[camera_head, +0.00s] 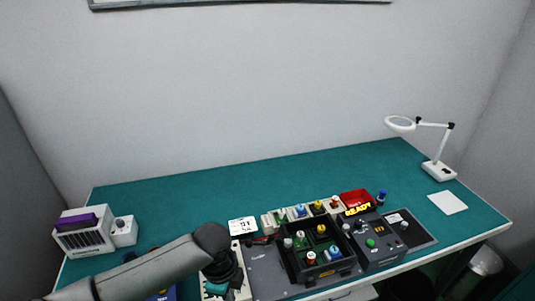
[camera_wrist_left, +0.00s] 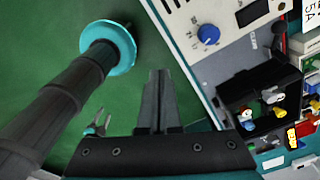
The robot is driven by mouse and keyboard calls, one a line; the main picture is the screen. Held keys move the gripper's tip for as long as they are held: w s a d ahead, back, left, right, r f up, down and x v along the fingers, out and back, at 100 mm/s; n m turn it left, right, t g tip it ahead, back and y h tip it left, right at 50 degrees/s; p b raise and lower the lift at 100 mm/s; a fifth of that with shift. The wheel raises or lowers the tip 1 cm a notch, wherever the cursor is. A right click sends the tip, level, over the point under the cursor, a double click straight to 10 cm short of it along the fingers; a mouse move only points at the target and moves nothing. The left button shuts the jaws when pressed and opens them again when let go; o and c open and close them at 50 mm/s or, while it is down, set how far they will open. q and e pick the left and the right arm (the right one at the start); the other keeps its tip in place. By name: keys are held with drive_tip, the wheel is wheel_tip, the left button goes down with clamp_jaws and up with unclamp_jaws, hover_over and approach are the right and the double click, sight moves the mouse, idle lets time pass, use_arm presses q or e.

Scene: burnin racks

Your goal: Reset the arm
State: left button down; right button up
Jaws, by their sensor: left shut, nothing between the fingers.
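My left arm (camera_head: 165,268) comes in from the lower left in the head view and reaches over the near edge of the green bench. Its dark wrist hides the fingertips there. In the left wrist view my left gripper (camera_wrist_left: 157,75) has its two dark fingers together with nothing between them, above the green surface. A light panel with a blue knob (camera_wrist_left: 208,34) lies to the right of the fingers. My right gripper is in neither view.
A black tray (camera_head: 296,268) with several small coloured parts and a dark control box (camera_head: 373,245) stand right of my arm. A white rack (camera_head: 82,235) is at left, a lamp (camera_head: 440,168) at right. The bench's back half is clear. A ribbed dark tube (camera_wrist_left: 60,100) stands left of the fingers.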

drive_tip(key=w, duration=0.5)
use_arm(q)
drive_tip(key=s+d+r+n+t+h, duration=0.1)
drive_tip(key=s+d+r+n+h, duration=0.15)
drive_tip(key=s+d+n, duration=0.4)
drive_tip(key=s+a+r+n+t+y, duration=0.25)
drive_tip(key=s+a+n, duration=0.55)
drive_tip(key=a+n, duration=0.5)
wheel_tip(320, 180, down, 32)
drive_tip(key=s+m+g+b, duration=0.1)
drive_tip(key=s+b, duration=0.1)
drive_tip(key=b, duration=0.9)
drive_tip(key=s+a+f+b, duration=0.1)
drive_tip(key=s+f+b, duration=0.2)
drive_tip(key=s+f, duration=0.2)
drive_tip(key=s+a+f+g+b, duration=0.1)
drive_tip(key=s+f+b, duration=0.3)
drive_tip(key=f, duration=0.7)
drive_tip(key=s+a+f+b, duration=0.1)
drive_tip(key=s+f+b, duration=0.3)
drive_tip(key=f, duration=0.5)
drive_tip(key=s, duration=0.2)
drive_tip(key=shift+s+a+g+y, duration=0.3)
drive_tip(key=shift+s+g, duration=0.05)
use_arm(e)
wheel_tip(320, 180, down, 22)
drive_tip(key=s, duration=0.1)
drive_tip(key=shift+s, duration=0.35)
